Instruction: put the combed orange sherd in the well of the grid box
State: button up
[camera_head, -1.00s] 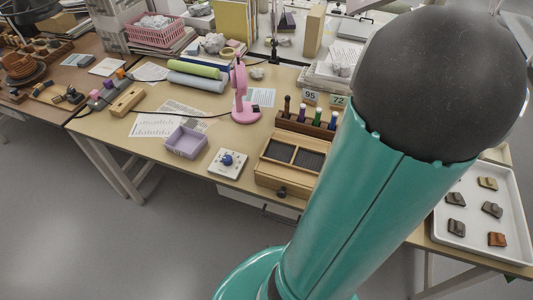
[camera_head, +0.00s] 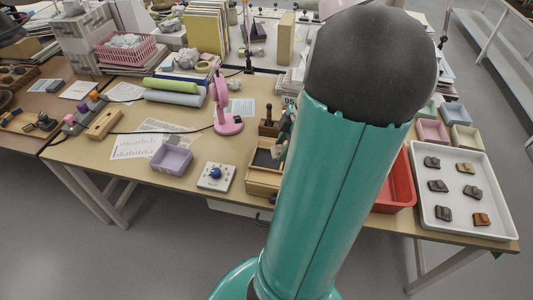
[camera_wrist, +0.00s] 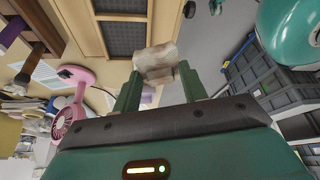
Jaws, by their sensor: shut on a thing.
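My gripper (camera_wrist: 160,80) is shut on a pale beige-grey sherd (camera_wrist: 155,62) with a brownish edge, held between the two green fingers. No orange colour or combing shows on its visible face. The wooden grid box (camera_wrist: 172,18), with two dark grid panels, is beyond the fingers in the wrist view. In the head view the grid box (camera_head: 262,189) is partly hidden behind my arm, and the sherd seems to be above it. Its well cannot be made out. An orange-brown sherd (camera_head: 481,219) lies in the white tray at the right; its surface marks are too small to tell.
The white tray (camera_head: 463,233) holds several other dark and tan sherds. A red bin (camera_head: 402,188) stands left of it, partly behind my arm. A dial box (camera_head: 216,177), a lilac tray (camera_head: 171,159) and a pink fan (camera_head: 227,110) stand left of the grid box.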

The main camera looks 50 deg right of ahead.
send_over(265, 160)
jog(key=s, duration=0.1)
jog(key=f, duration=0.6)
jog(key=shift+s+d+f, duration=0.15)
jog(key=shift+d+f, duration=0.2)
jog(key=shift+d, duration=0.05)
jog(key=shift+f, duration=1.7)
jog(key=o, duration=0.7)
jog(key=shift+f, duration=0.15)
